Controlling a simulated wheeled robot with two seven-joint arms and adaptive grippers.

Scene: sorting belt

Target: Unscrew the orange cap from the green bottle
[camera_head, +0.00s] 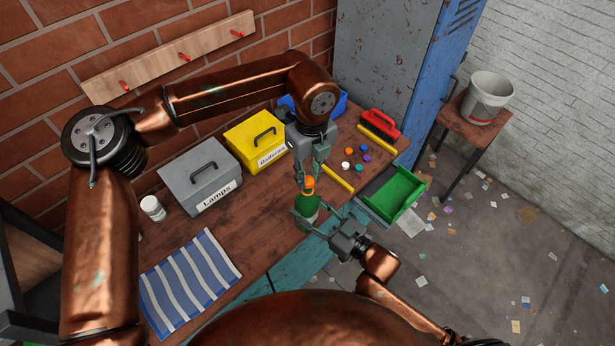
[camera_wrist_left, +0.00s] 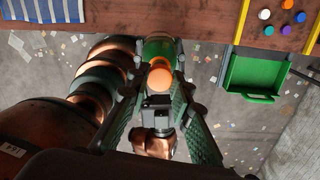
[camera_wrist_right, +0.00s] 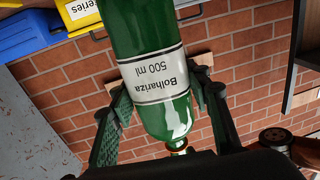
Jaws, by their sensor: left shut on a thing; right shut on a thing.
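The green bottle (camera_head: 306,208) stands upright, held in the air near the table's front edge. My right gripper (camera_head: 312,220) is shut around its body. In the right wrist view the bottle (camera_wrist_right: 150,45) appears upside down, with a white label reading "Bolhariza 500 ml". The orange cap (camera_head: 309,183) is on top of the bottle, and it also shows in the left wrist view (camera_wrist_left: 160,78). My left gripper (camera_head: 303,182) comes down from above and is shut on the cap. Whether the cap's thread has turned cannot be seen.
Grey Lamps box (camera_head: 198,170), yellow Batteries box (camera_head: 251,138) and white jar (camera_head: 152,207) stand on the table. A striped cloth (camera_head: 190,282) lies front left. Several loose caps (camera_head: 348,152) lie between yellow strips. A green tray (camera_head: 392,195) is at the right edge.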

